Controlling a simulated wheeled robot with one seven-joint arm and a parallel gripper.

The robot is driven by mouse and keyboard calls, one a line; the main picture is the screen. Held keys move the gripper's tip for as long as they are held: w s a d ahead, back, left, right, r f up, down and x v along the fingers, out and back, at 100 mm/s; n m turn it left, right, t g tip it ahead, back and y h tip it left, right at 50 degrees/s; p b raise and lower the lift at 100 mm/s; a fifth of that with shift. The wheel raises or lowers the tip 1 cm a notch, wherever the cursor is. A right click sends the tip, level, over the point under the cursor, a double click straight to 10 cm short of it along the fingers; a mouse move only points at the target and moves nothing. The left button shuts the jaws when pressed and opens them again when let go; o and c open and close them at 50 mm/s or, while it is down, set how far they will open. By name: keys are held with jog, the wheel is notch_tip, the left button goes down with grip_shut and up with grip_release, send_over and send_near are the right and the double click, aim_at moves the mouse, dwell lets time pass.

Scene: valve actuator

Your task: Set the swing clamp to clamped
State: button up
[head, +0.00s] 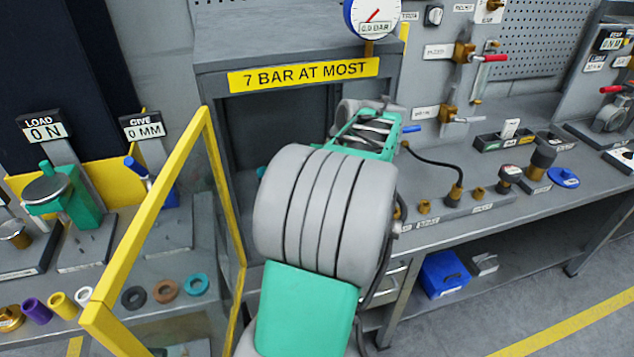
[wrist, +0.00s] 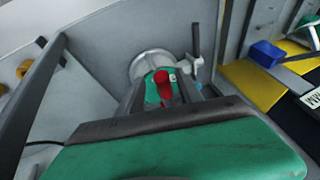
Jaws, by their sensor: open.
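In the wrist view, my gripper (wrist: 172,88) is open, with its two fingers pointing at a round grey disc with a green part on it. A red knob (wrist: 160,78) shows between the fingers; I cannot tell whether they touch it. A pale bracket with an upright dark lever (wrist: 196,42) stands beside the disc on the right. I cannot tell for certain which of these parts is the swing clamp, or its setting. In the head view, my arm reaches to the grey cabinet marked "7 BAR AT MOST" (head: 303,75) and hides most of its opening. The fingertips are hidden there.
A yellow-framed clear door (head: 150,230) stands open left of the cabinet. A pressure gauge (head: 372,17) sits above it. The bench (head: 590,200) to the right holds fittings and a blue disc (head: 564,177). Rings and a green device (head: 85,200) are on the left.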

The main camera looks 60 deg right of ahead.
jog(key=v, duration=0.7)
jog(key=shift+r, duration=0.2)
jog(key=shift+s, duration=0.1)
